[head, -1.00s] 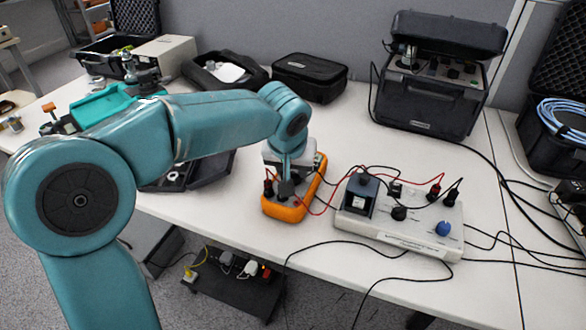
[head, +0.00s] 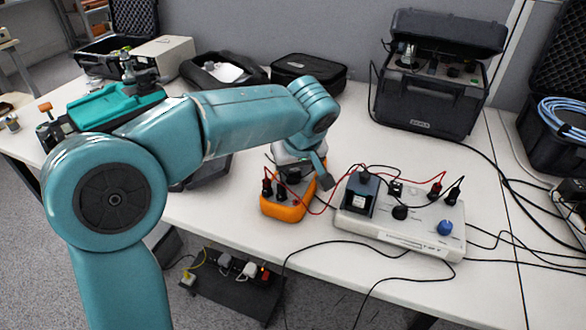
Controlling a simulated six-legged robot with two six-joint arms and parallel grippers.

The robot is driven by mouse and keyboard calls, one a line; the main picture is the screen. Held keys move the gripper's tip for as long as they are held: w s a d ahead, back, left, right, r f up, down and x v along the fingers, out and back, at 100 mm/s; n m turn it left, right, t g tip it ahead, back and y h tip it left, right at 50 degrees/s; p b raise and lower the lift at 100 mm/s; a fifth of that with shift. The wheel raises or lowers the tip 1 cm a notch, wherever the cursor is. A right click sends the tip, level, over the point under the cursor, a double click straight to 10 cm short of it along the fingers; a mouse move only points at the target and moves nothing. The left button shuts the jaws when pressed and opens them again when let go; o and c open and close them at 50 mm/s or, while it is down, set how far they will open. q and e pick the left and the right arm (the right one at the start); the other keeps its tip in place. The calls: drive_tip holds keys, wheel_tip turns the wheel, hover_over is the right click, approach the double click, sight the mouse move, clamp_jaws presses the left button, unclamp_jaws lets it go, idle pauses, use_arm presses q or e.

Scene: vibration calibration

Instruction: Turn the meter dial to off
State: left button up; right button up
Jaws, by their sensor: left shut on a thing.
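The orange meter (head: 285,211) lies on the white table in the middle of the head view, with red and black plugs in its near end. My left gripper (head: 301,176) is over the meter's upper face and is shut on the meter dial. The gripper and wrist cover the dial, so its marks and pointer position cannot be read. My right gripper is not in view.
A grey control box (head: 400,228) with a blue knob (head: 445,228) stands just right of the meter, joined by red and black leads. A black case (head: 430,100) stands behind. Cables cross the table's front edge.

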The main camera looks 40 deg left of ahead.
use_arm(q)
drive_tip(key=shift+n+g, duration=0.3)
drive_tip(key=shift+n, duration=0.6)
drive_tip(key=o, duration=1)
drive_tip(key=shift+o, duration=0.2)
drive_tip(key=p+v, duration=0.5)
drive_tip(key=v, duration=1.1)
drive_tip(key=shift+d, duration=0.4)
drive_tip(key=shift+w+r, duration=0.1)
